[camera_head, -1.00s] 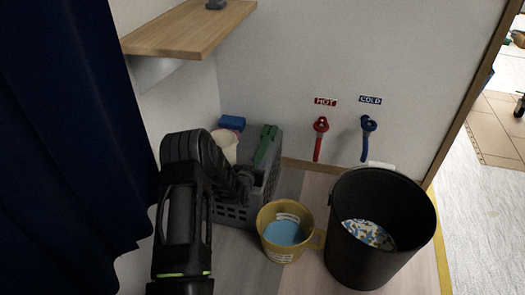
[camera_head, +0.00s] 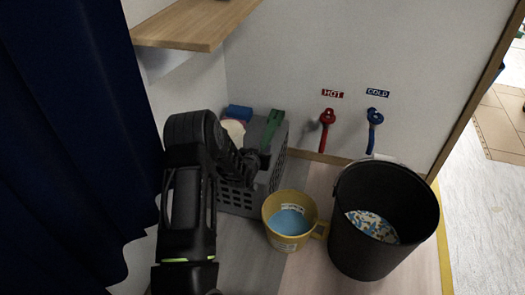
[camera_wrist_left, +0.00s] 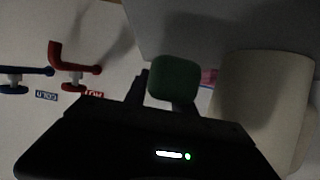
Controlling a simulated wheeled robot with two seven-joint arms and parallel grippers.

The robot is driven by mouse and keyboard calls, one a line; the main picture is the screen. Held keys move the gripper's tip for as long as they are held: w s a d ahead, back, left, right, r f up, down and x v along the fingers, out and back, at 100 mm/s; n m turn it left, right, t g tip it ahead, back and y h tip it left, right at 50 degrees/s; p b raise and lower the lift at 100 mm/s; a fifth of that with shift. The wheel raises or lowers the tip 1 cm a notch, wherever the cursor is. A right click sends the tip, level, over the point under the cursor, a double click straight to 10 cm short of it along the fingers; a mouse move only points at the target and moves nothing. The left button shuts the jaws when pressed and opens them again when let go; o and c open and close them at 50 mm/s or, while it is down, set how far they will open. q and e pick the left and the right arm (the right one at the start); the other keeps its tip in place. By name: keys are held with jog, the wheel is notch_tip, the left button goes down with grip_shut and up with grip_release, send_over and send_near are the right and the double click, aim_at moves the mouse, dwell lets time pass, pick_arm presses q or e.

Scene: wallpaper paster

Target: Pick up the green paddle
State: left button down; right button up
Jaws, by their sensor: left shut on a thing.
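The green paddle (camera_head: 272,130) stands at the grey crate's top, near the wall, in the head view. My left gripper (camera_head: 257,160) reaches over the crate from the left and is shut on the paddle's lower part. In the left wrist view the paddle's rounded green end (camera_wrist_left: 173,77) shows between the two fingers (camera_wrist_left: 165,92). The fingers and arm hide part of the paddle, so I cannot tell whether it touches the crate. My right gripper is not in view.
The grey crate (camera_head: 236,201) also holds a pale cup or roll (camera_head: 233,131) and a blue block (camera_head: 239,113). A yellow pot (camera_head: 290,240) and black bucket (camera_head: 358,240) stand to the right. A wooden shelf (camera_head: 200,25) is above; a dark curtain (camera_head: 70,150) hangs left.

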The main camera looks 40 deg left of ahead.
pick_arm(q)
notch_tip(320, 180, up, 7)
jog(key=shift+p, duration=1.2)
jog(key=c, duration=1.7)
grip_release()
grip_shut()
jog(key=shift+r, duration=0.1)
